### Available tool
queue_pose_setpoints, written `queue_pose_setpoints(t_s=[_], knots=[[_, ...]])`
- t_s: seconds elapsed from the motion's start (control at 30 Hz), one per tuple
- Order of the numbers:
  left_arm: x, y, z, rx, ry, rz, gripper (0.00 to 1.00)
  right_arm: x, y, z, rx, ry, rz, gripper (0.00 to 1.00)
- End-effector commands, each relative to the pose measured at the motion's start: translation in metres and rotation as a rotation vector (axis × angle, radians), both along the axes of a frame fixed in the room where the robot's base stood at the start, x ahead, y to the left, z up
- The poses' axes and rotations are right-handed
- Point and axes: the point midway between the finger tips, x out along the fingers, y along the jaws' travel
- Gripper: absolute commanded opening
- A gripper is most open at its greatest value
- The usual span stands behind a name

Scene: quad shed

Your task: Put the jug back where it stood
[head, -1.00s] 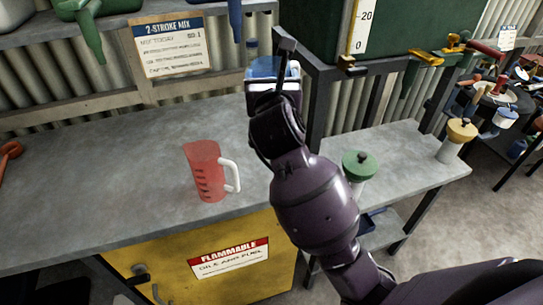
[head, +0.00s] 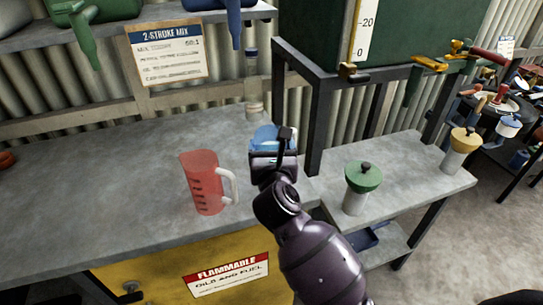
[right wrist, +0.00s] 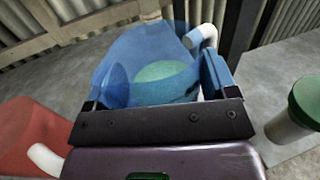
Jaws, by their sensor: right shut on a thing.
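A translucent blue jug (head: 264,137) with a white handle (right wrist: 205,36) is held by my right gripper (head: 273,160). In the right wrist view the jug (right wrist: 135,55) fills the space between the two fingers, and something green shows in or through it. The gripper (right wrist: 155,88) is shut on it. The jug is over the right end of the grey bench (head: 110,185); its base is hidden, so I cannot tell whether it touches the bench. My left gripper is not in view.
A red jug (head: 204,184) with a white handle stands on the bench, left of my right gripper. A slim bottle (head: 252,85) stands behind. A green-topped canister (head: 362,180) and a yellow-topped one (head: 460,150) stand on the lower stand at right. The bench's left part is mostly clear.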

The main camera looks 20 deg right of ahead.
Motion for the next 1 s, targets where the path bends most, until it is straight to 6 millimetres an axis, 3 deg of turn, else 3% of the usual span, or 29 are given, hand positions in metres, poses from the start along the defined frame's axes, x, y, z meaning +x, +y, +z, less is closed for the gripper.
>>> queue_pose_setpoints(t_s=[0.17,0.63,0.67,0.8,1.0], knots=[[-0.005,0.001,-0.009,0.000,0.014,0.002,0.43,0.000,0.000,-0.019,0.000,-0.002,0.001,0.31],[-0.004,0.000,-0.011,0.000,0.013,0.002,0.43,0.000,0.000,-0.023,0.000,-0.003,0.000,0.31],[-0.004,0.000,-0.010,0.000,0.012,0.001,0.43,0.000,0.000,-0.024,0.000,-0.001,-0.001,0.82],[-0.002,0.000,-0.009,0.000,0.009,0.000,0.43,0.000,0.000,-0.023,0.000,-0.001,0.000,1.00],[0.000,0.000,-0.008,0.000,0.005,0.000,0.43,0.000,0.000,-0.023,0.000,-0.002,0.000,1.00]])
